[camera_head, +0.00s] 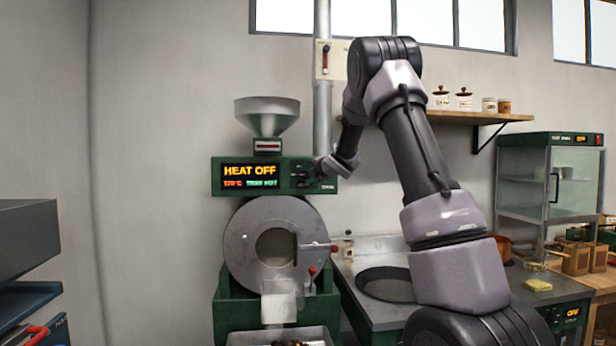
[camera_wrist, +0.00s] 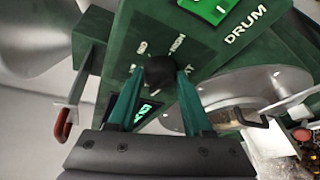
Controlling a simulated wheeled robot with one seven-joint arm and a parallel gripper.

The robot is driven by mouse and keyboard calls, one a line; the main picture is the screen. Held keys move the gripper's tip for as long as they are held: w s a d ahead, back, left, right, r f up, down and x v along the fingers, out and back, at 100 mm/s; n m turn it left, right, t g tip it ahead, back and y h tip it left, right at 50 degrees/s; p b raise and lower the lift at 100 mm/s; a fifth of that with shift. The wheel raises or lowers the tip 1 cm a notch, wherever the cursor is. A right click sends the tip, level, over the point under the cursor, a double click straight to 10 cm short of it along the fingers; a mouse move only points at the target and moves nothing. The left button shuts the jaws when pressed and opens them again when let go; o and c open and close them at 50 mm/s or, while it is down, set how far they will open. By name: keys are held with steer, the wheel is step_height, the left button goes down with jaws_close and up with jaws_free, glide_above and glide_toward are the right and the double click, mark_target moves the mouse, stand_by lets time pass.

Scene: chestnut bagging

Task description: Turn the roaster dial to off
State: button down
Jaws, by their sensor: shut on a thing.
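The roaster (camera_head: 278,245) stands against the wall with a round grey drum front and a green control box (camera_head: 218,187). Its display (camera_head: 250,177) reads "HEAT OFF" in orange, with smaller text below that looks like "TRAY HOT". The dial (camera_wrist: 159,72) is a dark round knob on the green panel in the wrist view. My gripper (camera_wrist: 160,82) is shut on the dial, with one green finger on each side. In the head view my gripper (camera_head: 318,176) is at the right end of the control box, and the dial is hidden there.
A lit green "DRUM" switch (camera_wrist: 212,8) sits close to the dial. A metal hopper (camera_head: 267,115) rises above the box and a grey pipe (camera_head: 322,120) stands behind. A counter (camera_head: 350,270) with a round opening lies to the right.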

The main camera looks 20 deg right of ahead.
steer(key=shift+a+n+g+h, duration=0.15)
steer(key=shift+n+g+h, duration=0.2)
steer(key=shift+n, duration=0.45)
steer(key=shift+f, duration=0.1)
steer(key=shift+c, duration=1.6)
jaws_free()
steer(key=v, duration=1.1)
